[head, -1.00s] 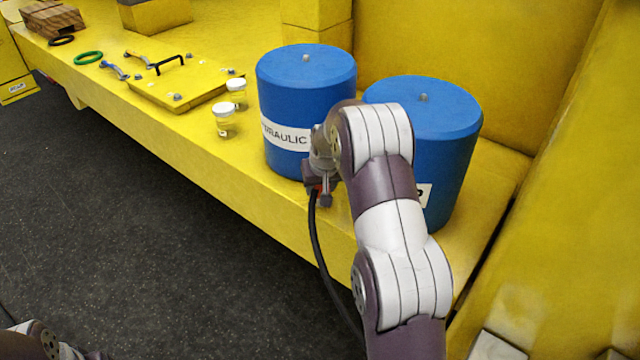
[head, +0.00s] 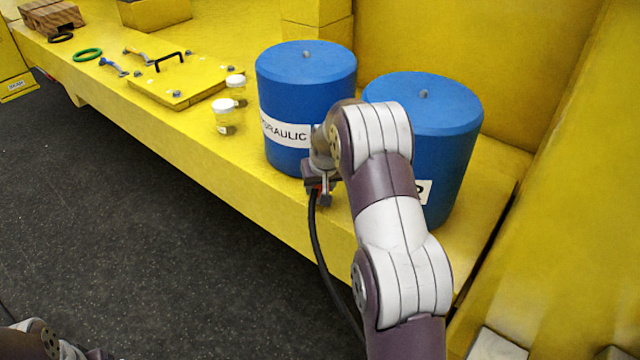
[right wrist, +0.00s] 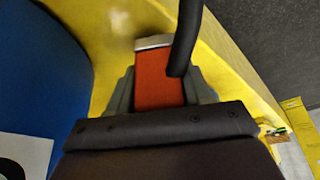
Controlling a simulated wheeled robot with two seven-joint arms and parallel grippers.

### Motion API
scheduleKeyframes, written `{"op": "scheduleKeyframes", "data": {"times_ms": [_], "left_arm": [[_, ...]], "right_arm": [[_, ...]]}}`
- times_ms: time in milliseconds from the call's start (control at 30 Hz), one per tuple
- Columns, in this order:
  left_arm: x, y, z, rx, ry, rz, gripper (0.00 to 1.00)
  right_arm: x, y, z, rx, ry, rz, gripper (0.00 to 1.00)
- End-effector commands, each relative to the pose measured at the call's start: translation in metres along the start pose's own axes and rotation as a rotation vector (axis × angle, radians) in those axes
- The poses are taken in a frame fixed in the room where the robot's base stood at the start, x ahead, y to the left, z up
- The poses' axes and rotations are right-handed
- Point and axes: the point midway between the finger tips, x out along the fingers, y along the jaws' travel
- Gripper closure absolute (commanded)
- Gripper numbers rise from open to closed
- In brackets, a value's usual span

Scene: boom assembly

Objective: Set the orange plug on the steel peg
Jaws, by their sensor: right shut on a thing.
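My right gripper (head: 318,190) is in front of the blue drum labelled HYDRAULIC, near the front edge of the yellow deck. In the right wrist view the gripper (right wrist: 160,88) is shut on the orange plug (right wrist: 158,82), with a dark finger on each side. The plug is a red-orange block with a silvery edge at its far end and a black hose (right wrist: 186,40) running from it. In the head view only a speck of the plug shows, and the hose (head: 318,240) hangs down. I cannot make out the steel peg. My left gripper is out of view.
Two blue drums (head: 305,85) (head: 430,105) stand close behind my right arm. Two small jars (head: 224,117) (head: 236,90), a yellow hatch plate (head: 180,88) with a black handle, a green ring (head: 87,55) and a brown block (head: 52,17) lie farther left.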

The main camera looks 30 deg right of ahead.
Motion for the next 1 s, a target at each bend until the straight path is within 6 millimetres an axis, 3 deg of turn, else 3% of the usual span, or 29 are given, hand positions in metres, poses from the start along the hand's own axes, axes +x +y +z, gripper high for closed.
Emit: {"op": "scheduleKeyframes", "data": {"times_ms": [1000], "left_arm": [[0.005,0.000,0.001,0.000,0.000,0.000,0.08]], "right_arm": [[0.009,0.000,0.003,0.000,0.003,0.000,1.00]]}}
